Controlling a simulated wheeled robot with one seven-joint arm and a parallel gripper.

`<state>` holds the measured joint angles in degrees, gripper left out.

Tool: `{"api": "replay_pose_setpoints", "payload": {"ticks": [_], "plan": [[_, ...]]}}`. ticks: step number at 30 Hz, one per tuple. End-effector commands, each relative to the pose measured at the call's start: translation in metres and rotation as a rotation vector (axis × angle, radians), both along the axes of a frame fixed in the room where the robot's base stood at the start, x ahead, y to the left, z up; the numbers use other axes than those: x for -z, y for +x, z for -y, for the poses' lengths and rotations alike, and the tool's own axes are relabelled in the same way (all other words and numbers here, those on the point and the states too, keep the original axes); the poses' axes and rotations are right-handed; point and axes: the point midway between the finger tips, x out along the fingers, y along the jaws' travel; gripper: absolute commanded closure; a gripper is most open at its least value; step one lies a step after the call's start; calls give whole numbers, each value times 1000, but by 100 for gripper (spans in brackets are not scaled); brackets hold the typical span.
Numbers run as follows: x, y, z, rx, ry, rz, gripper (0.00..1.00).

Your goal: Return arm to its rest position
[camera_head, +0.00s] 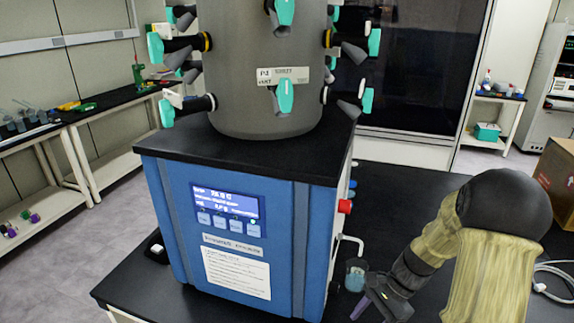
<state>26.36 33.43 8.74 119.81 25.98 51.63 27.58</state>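My arm comes in from the right, wrapped in a tan sleeve with a dark rounded joint. My gripper (370,300) points down and left, low over the black bench at the right side of the freeze dryer. Its fingers are small and seen at an angle, with a purplish tip, so I cannot tell whether they are open or shut. The freeze dryer (165,205) is a blue box with a lit display, a black top and a grey drum (260,50) ringed with teal-knobbed valves. A small clear beaker (355,274) is just behind my gripper; I cannot tell if they touch.
The black bench top (400,200) has free room behind my arm. A cardboard box (558,175) and a white cable (548,285) are at the right. A red knob (345,206) sticks out from the dryer's right side. Side benches with labware stand at the left.

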Motion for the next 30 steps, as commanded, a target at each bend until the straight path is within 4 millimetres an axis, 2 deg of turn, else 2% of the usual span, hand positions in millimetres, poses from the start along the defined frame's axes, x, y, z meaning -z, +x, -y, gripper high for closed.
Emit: {"api": "replay_pose_setpoints", "payload": {"ticks": [1,9,18,22,30], "plan": [[-11,-7,-5,-83,-52,52,48],[-50,-39,-18,-548,-288,340,48],[-91,-65,-34,-1018,-465,643,48],[-95,-69,-37,-1092,-488,690,48],[-95,-69,-37,-1094,-489,692,48]]}}
